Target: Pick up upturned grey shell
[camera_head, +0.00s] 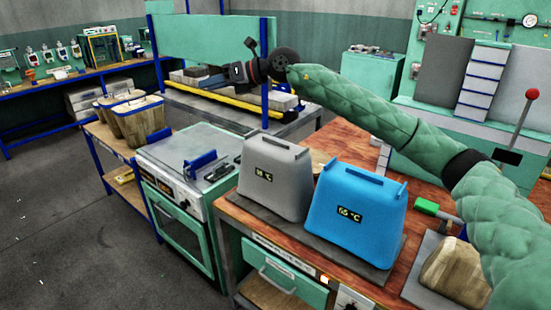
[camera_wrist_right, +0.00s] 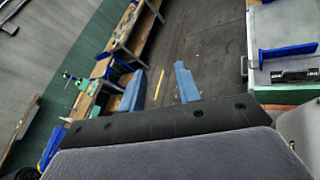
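The grey shell (camera_head: 275,178) is a tapered box, narrow end up, with a ridge on top and a small temperature display. It stands on a dark plate on the wooden bench, left of the blue shell (camera_head: 356,212). Part of a grey body, likely this shell, shows at the right edge in the right wrist view (camera_wrist_right: 301,127). My right gripper (camera_head: 222,78) is beyond and above the grey shell, apart from it. In the right wrist view its two blue-grey fingers (camera_wrist_right: 160,87) are spread with nothing between them. My left gripper is not in view.
A green machine with a grey top (camera_head: 190,160) stands left of the bench. Wooden moulds (camera_head: 132,117) sit on a shelf further left. A wooden block (camera_head: 450,268) and a red-knobbed lever (camera_head: 531,96) are at right. Open floor (camera_head: 60,220) lies at left.

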